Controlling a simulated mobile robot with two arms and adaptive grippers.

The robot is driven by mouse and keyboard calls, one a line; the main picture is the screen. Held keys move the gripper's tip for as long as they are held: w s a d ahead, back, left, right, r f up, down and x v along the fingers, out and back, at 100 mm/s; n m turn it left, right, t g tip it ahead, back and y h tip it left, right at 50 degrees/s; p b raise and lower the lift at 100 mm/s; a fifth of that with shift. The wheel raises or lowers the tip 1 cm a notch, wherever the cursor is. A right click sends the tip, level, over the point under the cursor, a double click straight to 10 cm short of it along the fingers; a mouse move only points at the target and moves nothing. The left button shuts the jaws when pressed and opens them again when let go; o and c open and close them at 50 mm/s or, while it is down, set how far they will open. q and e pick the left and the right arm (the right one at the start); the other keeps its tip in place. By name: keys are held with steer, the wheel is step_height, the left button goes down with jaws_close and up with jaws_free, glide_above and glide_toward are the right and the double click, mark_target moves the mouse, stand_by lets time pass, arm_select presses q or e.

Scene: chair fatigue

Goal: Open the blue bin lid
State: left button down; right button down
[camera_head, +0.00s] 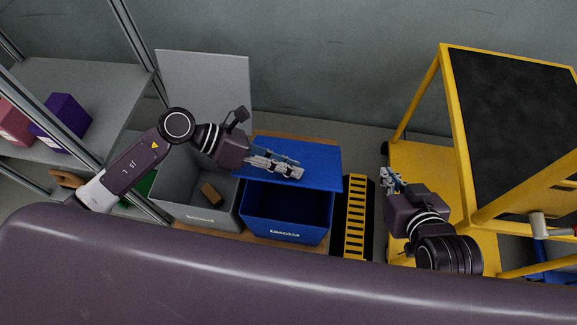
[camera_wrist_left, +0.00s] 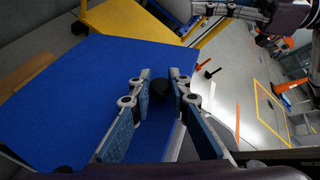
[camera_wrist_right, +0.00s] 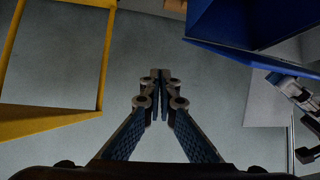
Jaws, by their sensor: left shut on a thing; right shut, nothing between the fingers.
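The blue lid (camera_wrist_left: 85,95) fills the left of that view. My right gripper (camera_head: 387,176) is shut and empty, apart from the bin, near the yellow cart. Its fingertips (camera_wrist_right: 160,75) meet over bare floor in the right wrist view.
A grey bin (camera_head: 190,208) with its lid upright and a brown block (camera_head: 211,194) inside stands left of the blue bin. A yellow slotted piece (camera_head: 356,215) lies right of it. A yellow cart (camera_head: 425,160) stands at right, and a metal shelf (camera_head: 85,85) at left.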

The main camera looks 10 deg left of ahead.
arm_select(q)
steer(key=shift+w+r, duration=0.1)
steer(key=shift+w, duration=0.1)
stand_by(0.5)
steer(key=c, duration=1.8)
jaws_free()
steer(key=shift+a, duration=0.1)
steer(key=v, duration=1.2)
